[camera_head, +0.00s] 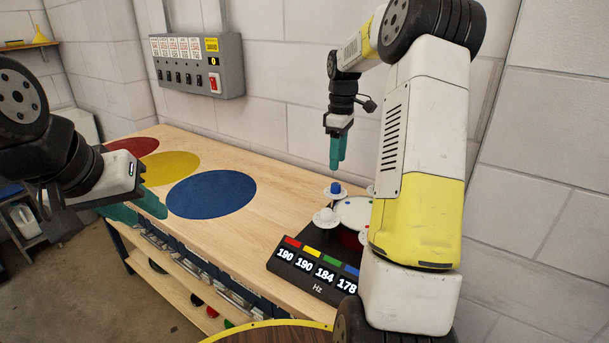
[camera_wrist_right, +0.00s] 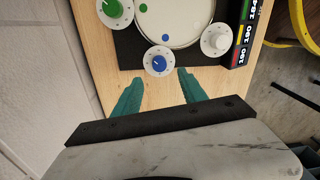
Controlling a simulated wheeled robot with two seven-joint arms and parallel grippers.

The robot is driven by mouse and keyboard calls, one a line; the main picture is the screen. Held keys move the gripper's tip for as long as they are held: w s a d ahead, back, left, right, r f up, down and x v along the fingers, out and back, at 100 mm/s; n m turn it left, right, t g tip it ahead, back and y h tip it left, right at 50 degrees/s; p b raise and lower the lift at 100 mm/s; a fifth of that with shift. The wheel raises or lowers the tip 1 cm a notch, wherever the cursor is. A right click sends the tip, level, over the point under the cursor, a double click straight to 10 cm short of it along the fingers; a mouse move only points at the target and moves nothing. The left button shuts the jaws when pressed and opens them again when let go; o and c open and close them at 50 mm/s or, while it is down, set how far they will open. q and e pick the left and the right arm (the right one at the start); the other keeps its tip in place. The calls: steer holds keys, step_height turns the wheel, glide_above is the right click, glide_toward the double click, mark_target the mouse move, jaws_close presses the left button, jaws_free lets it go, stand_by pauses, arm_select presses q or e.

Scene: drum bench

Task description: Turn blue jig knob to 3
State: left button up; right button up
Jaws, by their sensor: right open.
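The blue jig knob (camera_head: 335,188) has a blue cap on a white dial and stands at the far edge of the drum jig. In the wrist view the blue knob (camera_wrist_right: 158,62) lies just beyond my right fingertips; its dial numbers are too small to read. My right gripper (camera_head: 337,168) points down above and behind the knob, open and empty, and also shows in the wrist view (camera_wrist_right: 159,76). My left gripper (camera_head: 148,212) hangs empty over the bench's left side, its teal fingers apart. The display (camera_head: 315,272) reads 190, 190, 184 and 178 Hz.
A white-capped knob (camera_head: 326,217) and a green knob (camera_wrist_right: 112,10) stand around the white drum head (camera_wrist_right: 180,18). A grey switch box (camera_head: 200,66) hangs on the wall. Red, yellow and blue discs (camera_head: 212,194) mark the otherwise clear bench.

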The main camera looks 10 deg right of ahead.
mark_target(335, 184)
steer(key=shift+w+f, duration=0.15)
steer(key=shift+f, duration=0.6)
step_height(335, 184, down, 7)
steer(key=shift+a+r, duration=0.15)
steer(key=shift+r, duration=0.05)
jaws_close()
